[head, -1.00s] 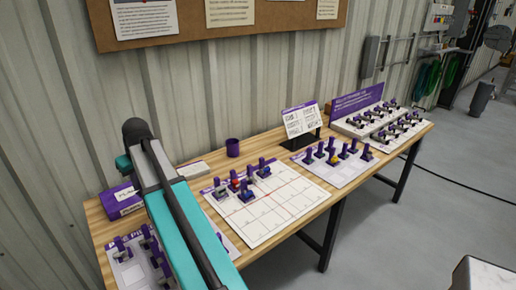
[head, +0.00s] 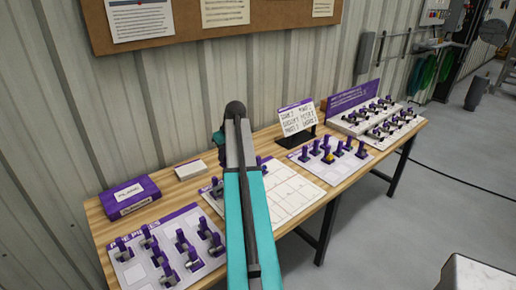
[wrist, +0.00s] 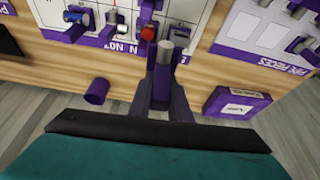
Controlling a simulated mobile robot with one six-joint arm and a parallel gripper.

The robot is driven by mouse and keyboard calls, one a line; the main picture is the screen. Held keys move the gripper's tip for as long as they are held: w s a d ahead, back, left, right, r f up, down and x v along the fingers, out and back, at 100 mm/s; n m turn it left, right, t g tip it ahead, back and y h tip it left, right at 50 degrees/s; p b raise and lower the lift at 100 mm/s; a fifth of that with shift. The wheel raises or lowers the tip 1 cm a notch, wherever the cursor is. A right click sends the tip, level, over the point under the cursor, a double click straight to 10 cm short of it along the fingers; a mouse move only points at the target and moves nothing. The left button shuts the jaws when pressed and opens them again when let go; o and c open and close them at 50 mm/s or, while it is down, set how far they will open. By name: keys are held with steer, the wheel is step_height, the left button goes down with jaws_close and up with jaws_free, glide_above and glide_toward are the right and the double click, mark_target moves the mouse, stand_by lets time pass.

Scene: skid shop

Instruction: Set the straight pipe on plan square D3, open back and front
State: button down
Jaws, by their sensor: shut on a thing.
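My gripper (wrist: 163,82) is shut on a piece with a purple upright and a grey pipe end (wrist: 166,48), apparently the straight pipe; the jaws partly hide it. In the head view my arm hides gripper and piece. The white gridded plan board (head: 292,190) lies mid-table and also shows at the top of the wrist view (wrist: 185,10). Pieces stand on its back part, among them a red one (wrist: 121,32) and a blue one (wrist: 74,16). The held piece appears near the board's labelled edge, above the table. I cannot make out square D3.
A tray of pipe pieces (head: 117,268) stands front left, with a purple box (head: 131,197) behind it. A purple cup (wrist: 97,91) stands behind the board. Another sheet of pieces (head: 335,175) and a stepped rack (head: 356,132) are to the right. The board's front half looks clear.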

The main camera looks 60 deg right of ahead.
steer(key=s+d+p, duration=0.1)
steer(key=s+d, duration=0.8)
steer(key=d, duration=0.1)
steer(key=shift+s+d+f+m, duration=0.15)
steer(key=shift+d+f+m, duration=0.15)
steer(key=shift+f+m, duration=0.1)
steer(key=shift+f+b, duration=1.15)
steer(key=shift+f, duration=1.55)
steer(key=shift+f, duration=0.2)
steer(key=shift+f+b, duration=1.5)
steer(key=shift+f, duration=1.05)
steer(key=shift+f, duration=0.2)
steer(key=shift+f+b, duration=0.95)
steer(key=shift+f, duration=0.65)
